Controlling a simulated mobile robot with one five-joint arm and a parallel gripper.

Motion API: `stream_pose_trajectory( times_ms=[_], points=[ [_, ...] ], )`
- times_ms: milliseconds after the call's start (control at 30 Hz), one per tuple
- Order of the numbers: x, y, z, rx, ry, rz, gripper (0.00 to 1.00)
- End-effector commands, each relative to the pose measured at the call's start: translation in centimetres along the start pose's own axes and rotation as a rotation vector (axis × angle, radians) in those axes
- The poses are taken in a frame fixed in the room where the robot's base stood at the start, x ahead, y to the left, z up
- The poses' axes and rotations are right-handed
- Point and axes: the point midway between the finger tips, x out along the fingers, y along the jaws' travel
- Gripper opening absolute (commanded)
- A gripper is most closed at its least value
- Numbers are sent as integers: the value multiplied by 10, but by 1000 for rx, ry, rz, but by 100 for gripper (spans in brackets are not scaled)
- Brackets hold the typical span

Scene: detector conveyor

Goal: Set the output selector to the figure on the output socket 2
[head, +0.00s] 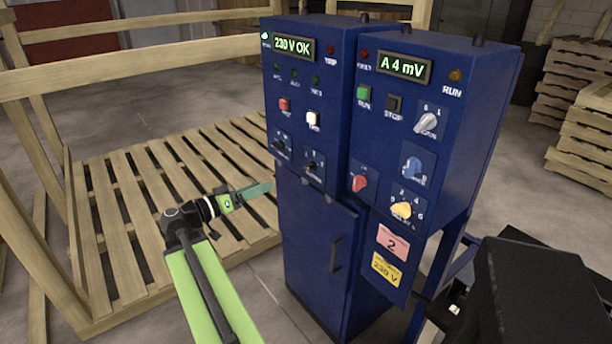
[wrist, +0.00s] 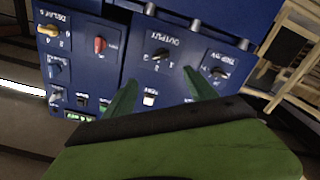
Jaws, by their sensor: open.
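The output selector (head: 313,166) is a small black knob low on the left blue cabinet in the head view. In the wrist view the same knob (wrist: 160,54) appears upside down under the word OUTPUT; its setting is too small to read. A pink label (head: 391,244) with a 2 hangs below the right cabinet, above a yellow label (head: 386,269) reading 230 V. My gripper (head: 264,190) is open and empty, left of the cabinet and lower than the knob. In the wrist view its green fingers (wrist: 160,90) are spread, with the knob beyond them.
The trip mV knob (wrist: 218,73) sits beside the output selector. A red knob (head: 359,182), a yellow knob (head: 402,210) and a blue knob (head: 412,168) are on the right cabinet. A wooden pallet (head: 130,220) lies left of the cabinets. A cabinet door handle (head: 336,254) protrudes below.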

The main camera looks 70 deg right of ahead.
Motion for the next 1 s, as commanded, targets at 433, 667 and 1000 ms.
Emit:
stream_pose_trajectory(
  times_ms=[433,667,1000],
  points=[
    [102,-1,0,-2,-4,2,65],
    [150,-1,0,-2,-3,-1,65],
    [169,-1,1,-2,-2,-2,65]
  ],
)
